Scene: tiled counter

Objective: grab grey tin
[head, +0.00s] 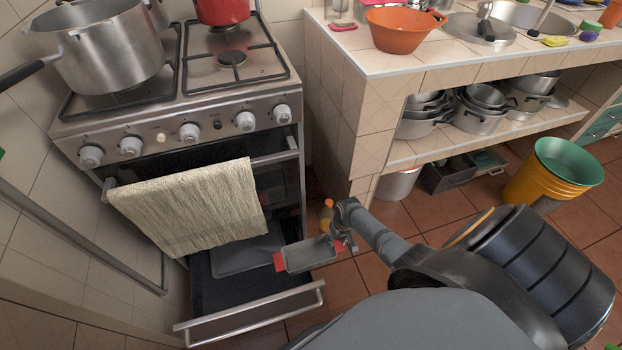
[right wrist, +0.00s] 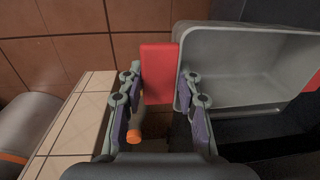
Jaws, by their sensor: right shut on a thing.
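The grey tin (head: 310,254) is a small rectangular pan with red grips at both ends. In the head view it is in front of the stove, at the right side of the open drawer. In the right wrist view its grey basin (right wrist: 245,70) fills the upper right. My right gripper (head: 345,238) is at the tin's right end. In the right wrist view its two fingers (right wrist: 158,88) are on either side of the red grip (right wrist: 158,65), shut on it. My left gripper is not in view.
The stove's lower drawer (head: 255,312) is pulled out, with a dark tray (head: 240,256) inside. A towel (head: 190,205) hangs over the oven handle. An orange-topped bottle (head: 326,214) stands behind the tin. The tiled counter (head: 370,130) and a yellow-green bucket (head: 548,178) are to the right.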

